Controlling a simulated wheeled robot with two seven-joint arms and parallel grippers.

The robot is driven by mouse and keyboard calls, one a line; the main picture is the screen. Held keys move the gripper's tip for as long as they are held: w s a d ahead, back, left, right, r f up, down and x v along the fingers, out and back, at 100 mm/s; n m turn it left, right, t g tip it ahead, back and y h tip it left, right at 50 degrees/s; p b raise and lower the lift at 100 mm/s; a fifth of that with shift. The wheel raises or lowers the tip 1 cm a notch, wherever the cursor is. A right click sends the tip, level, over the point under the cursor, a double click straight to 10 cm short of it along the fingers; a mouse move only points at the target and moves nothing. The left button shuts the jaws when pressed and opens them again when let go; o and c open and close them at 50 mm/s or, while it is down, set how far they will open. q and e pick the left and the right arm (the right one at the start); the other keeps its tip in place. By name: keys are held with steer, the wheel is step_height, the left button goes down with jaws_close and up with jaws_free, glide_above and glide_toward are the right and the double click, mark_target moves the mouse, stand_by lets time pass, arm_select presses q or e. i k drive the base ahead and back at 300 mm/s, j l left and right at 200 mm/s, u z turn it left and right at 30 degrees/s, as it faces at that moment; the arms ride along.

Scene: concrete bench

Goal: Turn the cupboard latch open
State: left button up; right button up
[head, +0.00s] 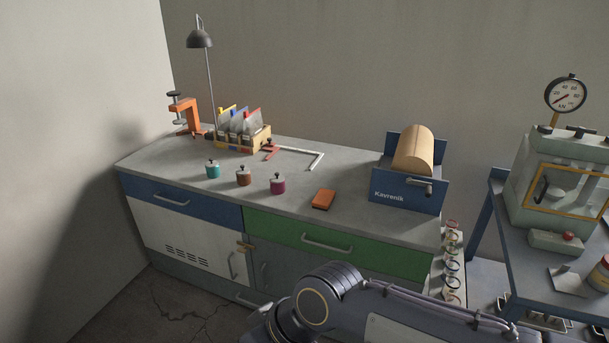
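The cupboard latch (246,246) is a small brass-coloured piece at the upper right edge of the white vented cupboard door (190,240). It sits by the seam with the grey door (284,265) to its right and looks roughly horizontal, but it is too small to tell its exact position. The white door looks closed and has a vertical handle (232,265) below the latch. My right arm crosses the lower right of the view, in front of the lower part of the grey door. Neither of my grippers shows.
The bench top holds a lamp (200,40), an orange clamp (186,112), several small lidded pots, an orange-brown block (323,199) and a blue roll holder (408,192). Blue (181,202) and green (340,245) drawers lie above the doors. A blue side table (555,260) stands right.

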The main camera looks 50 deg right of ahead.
mark_target(242, 249)
steer(key=z, duration=1.35)
